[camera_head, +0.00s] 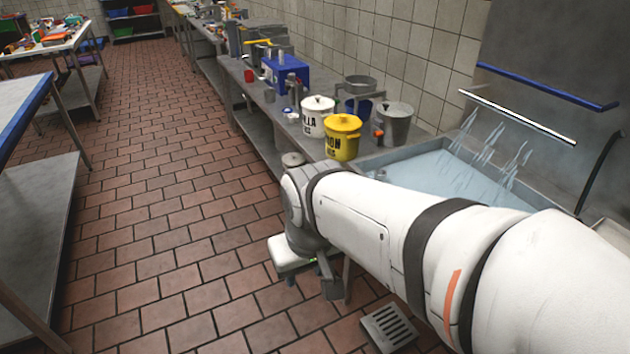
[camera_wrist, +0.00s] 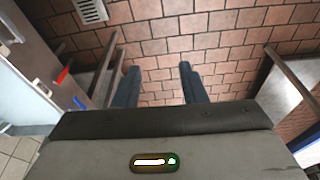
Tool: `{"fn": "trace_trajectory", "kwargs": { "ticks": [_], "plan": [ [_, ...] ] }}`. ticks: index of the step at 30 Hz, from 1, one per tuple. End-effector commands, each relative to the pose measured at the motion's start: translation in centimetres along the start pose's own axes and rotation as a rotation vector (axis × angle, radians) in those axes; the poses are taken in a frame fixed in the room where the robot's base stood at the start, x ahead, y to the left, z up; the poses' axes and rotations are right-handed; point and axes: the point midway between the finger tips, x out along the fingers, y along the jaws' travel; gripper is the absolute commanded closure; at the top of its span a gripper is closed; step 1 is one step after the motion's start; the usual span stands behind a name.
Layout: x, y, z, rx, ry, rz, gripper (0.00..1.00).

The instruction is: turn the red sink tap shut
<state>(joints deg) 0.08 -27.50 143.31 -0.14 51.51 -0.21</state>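The red tap (camera_wrist: 63,75) shows in the wrist view as a small red handle on the front of the sink, left of my gripper. A blue handle (camera_wrist: 80,102) is close below it. In the head view my arm hides that sink front. My gripper (camera_wrist: 158,76) is open, with empty floor between its two fingers, and is apart from the tap. The sink (camera_head: 400,152) holds pale blue water (camera_head: 440,172). Streams fall into it from a bright horizontal bar (camera_head: 517,115).
A yellow lidded pot (camera_head: 343,137), a white lidded pot (camera_head: 317,116) and a grey pot (camera_head: 394,123) stand beside the sink. A floor drain (camera_head: 389,328) lies below. Table legs show on both sides in the wrist view. The tiled aisle (camera_head: 170,200) is clear.

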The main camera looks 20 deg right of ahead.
Motion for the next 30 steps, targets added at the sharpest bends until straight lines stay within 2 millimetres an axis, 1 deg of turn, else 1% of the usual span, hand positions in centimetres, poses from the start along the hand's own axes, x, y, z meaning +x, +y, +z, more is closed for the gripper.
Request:
{"fn": "trace_trajectory", "kwargs": {
  "ticks": [2, 4, 6, 8, 11, 13, 16, 18, 20, 21, 23, 24, 26, 27, 30],
  "plan": [
    [0.3, 0.2, 0.0, -0.007, -0.011, 0.008, 0.62],
    [1.1, 0.7, 0.1, -0.031, -0.042, 0.034, 0.62],
    [2.5, 3.4, 0.3, -0.059, -0.103, 0.081, 0.62],
    [4.1, 4.8, 0.5, -0.115, -0.178, 0.136, 0.62],
    [7.0, 7.7, 0.6, -0.24, -0.332, 0.253, 0.62],
    [8.9, 10.0, 0.5, -0.338, -0.448, 0.34, 0.62],
    [11.3, 13.3, -0.2, -0.482, -0.61, 0.46, 0.62],
    [13.0, 15.4, -1.0, -0.583, -0.719, 0.542, 0.62],
    [14.5, 17.2, -1.9, -0.672, -0.81, 0.611, 0.62],
    [15.5, 18.3, -2.6, -0.735, -0.87, 0.656, 0.62],
    [17.2, 19.8, -3.8, -0.827, -0.954, 0.724, 0.62],
    [18.4, 20.7, -4.6, -0.89, -1.009, 0.769, 0.62],
    [20.2, 21.9, -6.0, -0.985, -1.083, 0.835, 0.62],
    [21.5, 22.5, -6.8, -1.047, -1.129, 0.876, 0.62],
    [24.6, 23.6, -9.0, -1.186, -1.219, 0.972, 0.62]
  ]
}}
